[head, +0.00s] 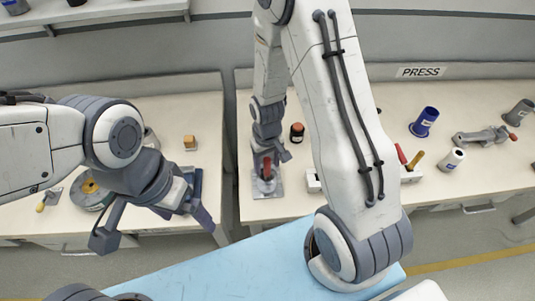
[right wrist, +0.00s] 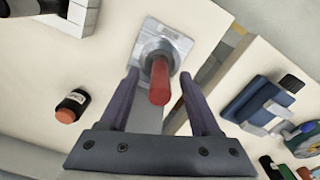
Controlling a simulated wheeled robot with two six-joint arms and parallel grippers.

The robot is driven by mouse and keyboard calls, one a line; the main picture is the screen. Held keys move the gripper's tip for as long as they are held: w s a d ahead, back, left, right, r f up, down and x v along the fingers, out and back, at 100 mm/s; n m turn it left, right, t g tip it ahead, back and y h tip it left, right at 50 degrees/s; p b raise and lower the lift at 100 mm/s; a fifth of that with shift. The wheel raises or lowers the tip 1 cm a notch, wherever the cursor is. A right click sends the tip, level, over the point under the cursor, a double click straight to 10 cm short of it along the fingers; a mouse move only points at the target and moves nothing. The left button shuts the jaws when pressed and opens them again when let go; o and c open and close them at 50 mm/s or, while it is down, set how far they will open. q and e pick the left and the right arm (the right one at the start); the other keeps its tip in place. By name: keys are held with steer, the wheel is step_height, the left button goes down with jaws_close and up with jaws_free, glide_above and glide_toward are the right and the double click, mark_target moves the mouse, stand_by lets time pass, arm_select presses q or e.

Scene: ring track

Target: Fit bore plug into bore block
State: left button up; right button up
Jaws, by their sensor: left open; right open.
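A red upright cylinder (head: 266,168), perhaps the bore plug's grip, stands on a square grey plate (head: 259,187) at the left end of the right-hand table. In the right wrist view the red cylinder (right wrist: 159,82) rises from the plate (right wrist: 177,42) between the two fingers of my right gripper (right wrist: 156,88), which is open. I cannot tell whether the fingers touch it. My left gripper (head: 155,226) is open and empty at the left table's front edge. A blue fixture (right wrist: 252,98), perhaps holding the bore block, sits on the left table; my left gripper partly hides it in the head view.
A black jar with an orange end (head: 297,132) stands close to the plate. A small wooden block (head: 190,142) and a round yellow-centred item (head: 91,193) are on the left table. A blue cup (head: 424,121) and several tools lie further right. A gap separates the tables.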

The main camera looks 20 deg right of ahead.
steer(key=shift+r, duration=3.2)
steer(key=shift+a+r, duration=0.15)
steer(key=s+a+r+n, duration=0.3)
steer(key=s+a+r, duration=0.3)
steer(key=s, duration=0.3)
steer(key=s+a+r+n+y, duration=0.1)
steer(key=s+a+r+n, duration=0.2)
steer(key=s+a+r, duration=0.3)
steer(key=s+r, duration=0.2)
steer(key=s, duration=0.1)
